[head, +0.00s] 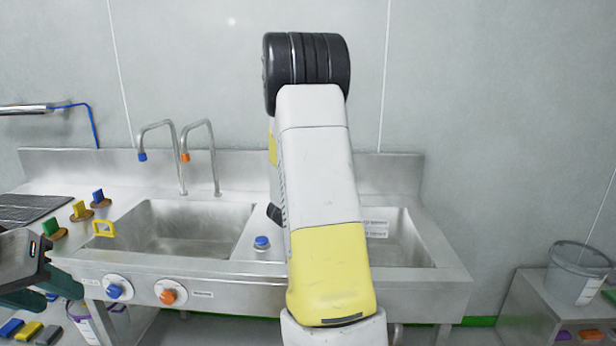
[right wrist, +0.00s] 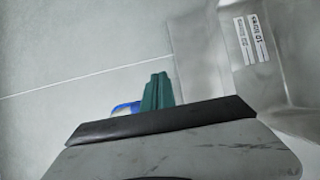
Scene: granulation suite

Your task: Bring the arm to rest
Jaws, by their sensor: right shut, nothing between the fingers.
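My right arm (head: 322,180), white and yellow with a black ribbed joint at its top, stands raised in the middle of the head view, in front of the sink. Its gripper does not show there. In the right wrist view the green fingers of my right gripper (right wrist: 158,91) are together, with nothing between them. My left gripper (head: 52,292) is at the left edge of the head view, partly cut off. Its green fingers look apart and empty.
A steel sink (head: 190,265) with two basins and two taps stands ahead, partly hidden by my arm. A blue-capped item (head: 262,242) sits between the basins. A grey bucket (head: 578,272) stands on a cabinet at right. Coloured blocks (head: 32,330) lie at lower left.

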